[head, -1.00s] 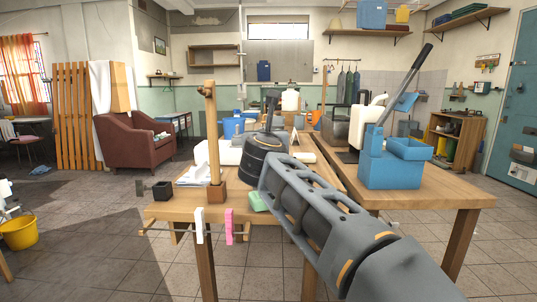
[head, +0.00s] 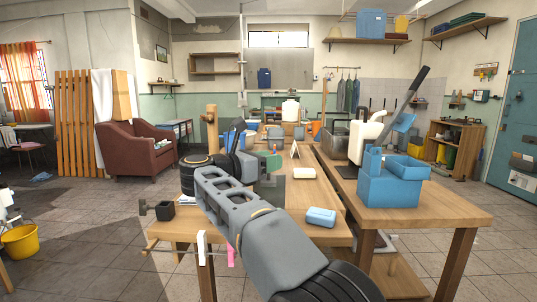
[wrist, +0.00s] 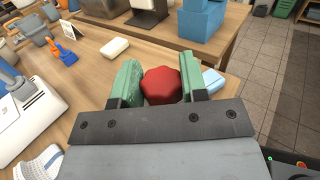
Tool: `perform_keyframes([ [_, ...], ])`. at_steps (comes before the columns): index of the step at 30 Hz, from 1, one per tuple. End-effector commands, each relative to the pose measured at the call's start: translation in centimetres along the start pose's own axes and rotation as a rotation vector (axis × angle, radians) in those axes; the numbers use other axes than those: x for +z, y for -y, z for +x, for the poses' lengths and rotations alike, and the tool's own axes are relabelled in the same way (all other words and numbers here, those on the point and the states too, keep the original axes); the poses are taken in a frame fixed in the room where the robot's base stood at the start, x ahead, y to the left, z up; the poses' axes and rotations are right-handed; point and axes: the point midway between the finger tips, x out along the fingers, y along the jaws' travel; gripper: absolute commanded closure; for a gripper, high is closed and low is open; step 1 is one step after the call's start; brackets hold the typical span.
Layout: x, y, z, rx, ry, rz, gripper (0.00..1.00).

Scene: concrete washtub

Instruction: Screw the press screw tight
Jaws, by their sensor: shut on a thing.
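In the wrist view my gripper (wrist: 160,70) has its two green jaw pads on opposite sides of a red, rounded, many-sided knob (wrist: 160,87), shut on it. The knob looks like the head of the press screw. Its shaft and whatever lies under it are hidden, so I cannot tell how far it is screwed in. In the head view my gripper (head: 272,163) shows small and partly hidden above the middle of the wooden table (head: 290,232), beyond my bent arm. I cannot make out the knob there.
A blue soap-like block (head: 320,217) and a white one (head: 304,173) lie on the table, the blue one close to the gripper's right in the wrist view. A wooden post (head: 212,132) stands at the left.

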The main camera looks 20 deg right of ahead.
Motion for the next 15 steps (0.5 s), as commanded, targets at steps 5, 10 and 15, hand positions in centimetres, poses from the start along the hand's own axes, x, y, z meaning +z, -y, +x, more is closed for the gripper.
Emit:
perform_keyframes([
  [5,0.11,-0.06,0.12,-0.11,-0.004,-0.003,0.84],
  [10,0.04,0.01,0.15,-0.179,-0.007,-0.003,0.84],
  [15,-0.06,0.04,0.13,-0.218,-0.009,-0.004,0.84],
])
